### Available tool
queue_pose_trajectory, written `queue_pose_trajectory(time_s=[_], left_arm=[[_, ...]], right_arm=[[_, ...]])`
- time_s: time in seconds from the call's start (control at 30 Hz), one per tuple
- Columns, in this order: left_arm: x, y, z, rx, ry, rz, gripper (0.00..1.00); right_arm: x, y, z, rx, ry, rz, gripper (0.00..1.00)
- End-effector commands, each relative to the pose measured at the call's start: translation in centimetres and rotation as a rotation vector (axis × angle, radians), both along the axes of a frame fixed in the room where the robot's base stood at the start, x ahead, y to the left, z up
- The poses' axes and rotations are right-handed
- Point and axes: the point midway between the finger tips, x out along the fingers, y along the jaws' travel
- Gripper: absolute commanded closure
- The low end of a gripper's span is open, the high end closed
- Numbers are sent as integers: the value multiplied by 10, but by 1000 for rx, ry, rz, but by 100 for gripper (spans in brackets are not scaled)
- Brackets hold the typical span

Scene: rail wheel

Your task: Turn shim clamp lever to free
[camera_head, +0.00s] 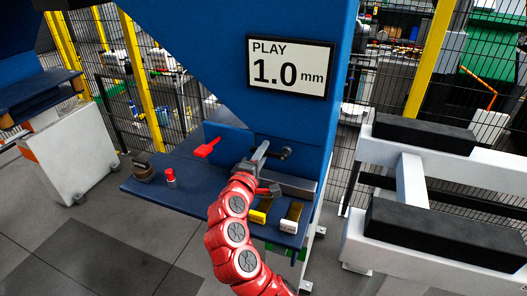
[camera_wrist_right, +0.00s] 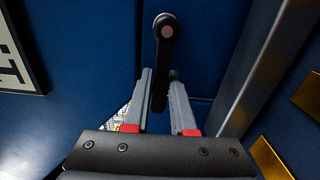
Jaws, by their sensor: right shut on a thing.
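A black lever (camera_wrist_right: 164,45) with a round pivot end stands upright in the right wrist view, against a blue panel. In the head view a black lever (camera_head: 284,153) sticks out at the foot of the blue column, above the shelf. My right gripper (camera_wrist_right: 160,84) has its grey fingers on both sides of the lever's lower part and is shut on it. In the head view my right gripper (camera_head: 264,158) is at the lever, at the end of my red arm, and partly hides the mechanism. My left gripper is not in view.
The blue shelf (camera_head: 160,194) holds a red lever-shaped part (camera_head: 207,148), a red knob (camera_head: 170,177) and yellow-and-white blocks (camera_head: 291,217). A sign (camera_head: 288,67) reads "PLAY 1.0 mm". A white frame with black pads (camera_head: 424,134) stands at right.

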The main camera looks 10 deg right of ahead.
Motion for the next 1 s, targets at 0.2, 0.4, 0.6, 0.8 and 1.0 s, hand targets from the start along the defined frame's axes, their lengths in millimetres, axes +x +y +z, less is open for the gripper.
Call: queue_pose_trajectory(time_s=[0.2, 0.4, 0.6, 0.8, 1.0], left_arm=[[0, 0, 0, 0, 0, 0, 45], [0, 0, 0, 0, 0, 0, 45], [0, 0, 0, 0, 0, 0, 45], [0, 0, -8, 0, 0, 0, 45], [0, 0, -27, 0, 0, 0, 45]], right_arm=[[0, 1, -3, 2, 6, 1, 75], [0, 0, -2, 1, 4, 1, 46], [0, 0, -2, 1, 3, 0, 46], [-10, 9, -3, 0, -1, 4, 46], [-48, 35, -7, -2, -1, 9, 46]])
